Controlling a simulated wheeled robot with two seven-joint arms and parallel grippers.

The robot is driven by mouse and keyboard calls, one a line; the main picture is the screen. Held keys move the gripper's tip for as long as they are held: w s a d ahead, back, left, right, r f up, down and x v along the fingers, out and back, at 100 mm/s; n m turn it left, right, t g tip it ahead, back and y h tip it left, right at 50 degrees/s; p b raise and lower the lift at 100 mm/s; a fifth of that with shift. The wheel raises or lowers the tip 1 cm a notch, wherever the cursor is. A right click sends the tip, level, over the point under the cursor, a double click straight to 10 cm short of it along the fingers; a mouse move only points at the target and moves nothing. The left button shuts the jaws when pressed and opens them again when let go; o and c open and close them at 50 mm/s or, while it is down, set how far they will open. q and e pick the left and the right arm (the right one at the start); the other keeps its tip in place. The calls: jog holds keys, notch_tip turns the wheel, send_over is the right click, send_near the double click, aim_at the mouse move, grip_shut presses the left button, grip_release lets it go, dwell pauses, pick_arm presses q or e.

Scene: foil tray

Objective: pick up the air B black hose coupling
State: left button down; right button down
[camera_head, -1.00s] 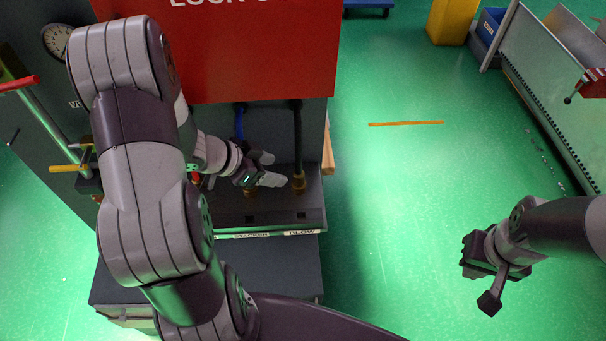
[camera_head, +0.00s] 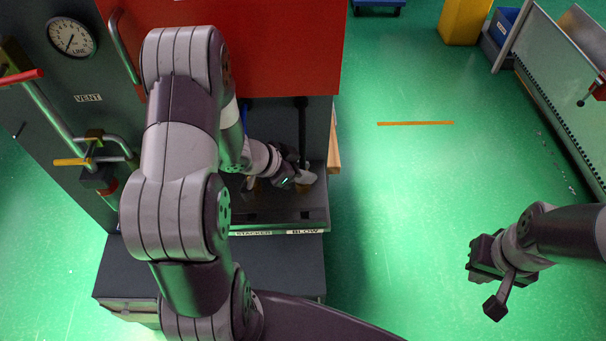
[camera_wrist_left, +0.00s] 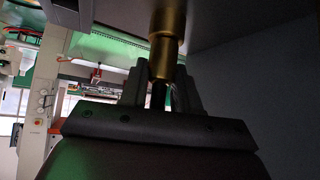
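The black hose (camera_head: 302,130) hangs down at the right of the grey cabinet, above the label BLOW. Its lower end and brass coupling are hidden in the head view by my left gripper (camera_head: 306,177), which is at that spot. In the left wrist view the brass coupling (camera_wrist_left: 164,45) stands at the fingertips of my left gripper (camera_wrist_left: 160,88). One finger lies on each side, with a dark gap and the dark hose between them; I see no firm grip. My right gripper (camera_head: 487,275) is over open floor at the right; its fingers are unclear.
A blue hose (camera_head: 244,115) is mostly behind my left arm. The shelf edge (camera_head: 270,233) bears the labels STACKER and BLOW. A red panel (camera_head: 280,50) overhangs the hoses. A gauge (camera_head: 72,37) and yellow-handled valve (camera_head: 75,161) are at left.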

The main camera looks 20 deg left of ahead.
aim_at(302, 162)
pick_arm(q)
notch_tip(302, 162, up, 4)
jog(key=shift+r+p, duration=0.25)
jog(key=shift+p, duration=0.15)
jog(key=s+d+r, duration=0.6)
jog(key=s+d, duration=0.1)
jog(key=d, duration=0.2)
jog(key=shift+s+r, duration=0.15)
jog(key=shift+r, duration=0.1)
